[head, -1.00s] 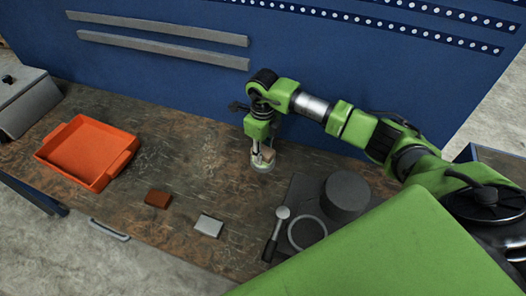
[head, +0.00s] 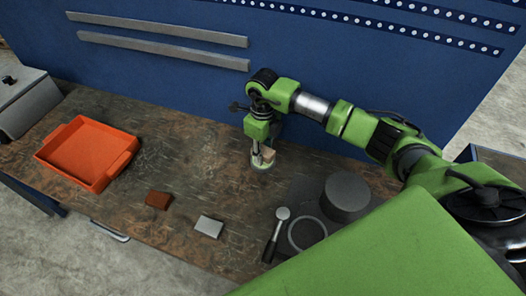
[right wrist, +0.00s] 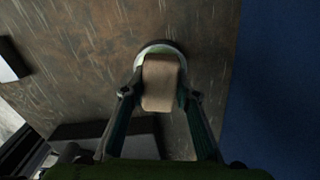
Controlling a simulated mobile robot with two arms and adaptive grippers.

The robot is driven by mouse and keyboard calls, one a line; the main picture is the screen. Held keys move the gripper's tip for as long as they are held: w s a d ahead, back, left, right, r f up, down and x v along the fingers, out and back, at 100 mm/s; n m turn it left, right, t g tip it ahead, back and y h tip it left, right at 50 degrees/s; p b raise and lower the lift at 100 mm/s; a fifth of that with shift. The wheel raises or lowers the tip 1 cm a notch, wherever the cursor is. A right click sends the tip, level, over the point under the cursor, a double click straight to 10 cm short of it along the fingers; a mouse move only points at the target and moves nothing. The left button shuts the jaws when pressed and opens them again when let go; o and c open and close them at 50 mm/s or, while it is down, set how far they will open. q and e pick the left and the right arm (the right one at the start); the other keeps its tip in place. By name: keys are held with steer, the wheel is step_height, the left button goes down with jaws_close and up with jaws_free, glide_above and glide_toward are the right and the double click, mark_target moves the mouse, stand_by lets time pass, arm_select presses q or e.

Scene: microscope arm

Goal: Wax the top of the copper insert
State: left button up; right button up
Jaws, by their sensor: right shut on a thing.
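My right gripper (head: 263,151) points down at the far middle of the workbench. It is shut on a tan block (right wrist: 160,84), held between its two fingers in the right wrist view. The block (head: 269,153) is right above a pale round piece (head: 261,165), whose curved rim (right wrist: 158,47) shows past the block's end. I cannot tell whether the block touches it. No copper surface is plainly visible; the middle of the round piece is hidden by the block and fingers. My left gripper is not in view.
An orange tray (head: 67,175) stands on the left. A brown block (head: 158,201) and a light grey block (head: 208,226) lie near the front. A dark cylinder (head: 347,190), a ring (head: 307,233) and a round-headed tool (head: 276,236) are on the right. A blue panel (head: 180,90) rises behind.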

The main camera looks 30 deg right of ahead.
mark_target(263, 150)
steer(key=shift+r+p, duration=1.75)
steer(key=shift+r, duration=1.6)
steer(key=shift+a, duration=0.1)
steer(key=shift+a+r+n, duration=0.15)
steer(key=shift+n, duration=0.35)
steer(key=s+a+r+n+b, duration=0.3)
steer(key=s+n, duration=0.5)
steer(key=n, duration=0.6)
steer(key=s+a+r+n+b, duration=0.3)
steer(key=s+n, duration=0.5)
steer(key=n, duration=0.7)
steer(key=shift+s+a+r+b, duration=0.4)
steer(key=shift+a+b, duration=0.15)
steer(key=shift+b, duration=0.3)
